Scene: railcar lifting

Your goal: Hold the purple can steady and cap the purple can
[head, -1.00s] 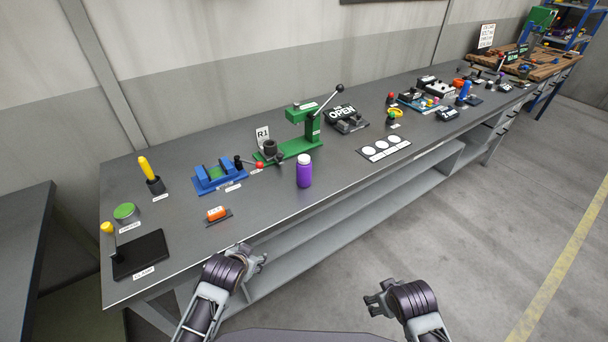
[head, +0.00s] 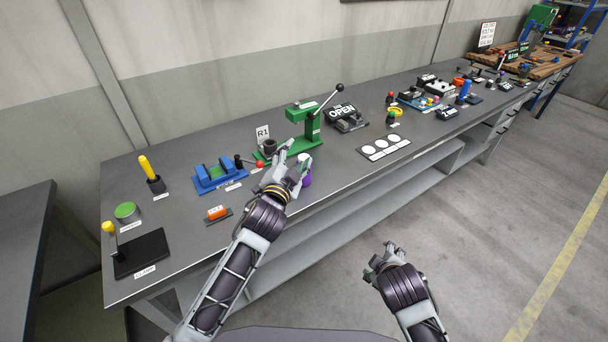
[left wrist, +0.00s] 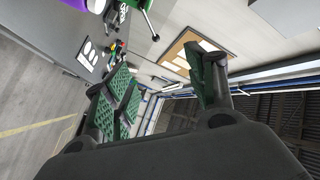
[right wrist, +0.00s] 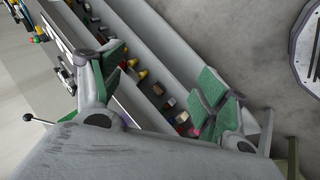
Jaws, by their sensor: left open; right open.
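The purple can (head: 306,181) stands upright near the front edge of the long grey workbench, with a white top (head: 304,158). I cannot tell whether that top is a cap. My left gripper (head: 294,162) is open in front of the can and hides much of it; no grip shows. In the left wrist view the can is a purple piece (left wrist: 75,8) at the top edge, outside the spread fingers. My right gripper (head: 376,257) is open and empty, apart from the bench's front, over the floor side. No separate loose cap can be made out.
A green press (head: 308,130) with a lever stands behind the can. A blue fixture (head: 219,178) and an orange piece (head: 217,212) are to its left. A white panel with circles (head: 384,148) lies to its right. Bench top (head: 180,245) is bare at front left.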

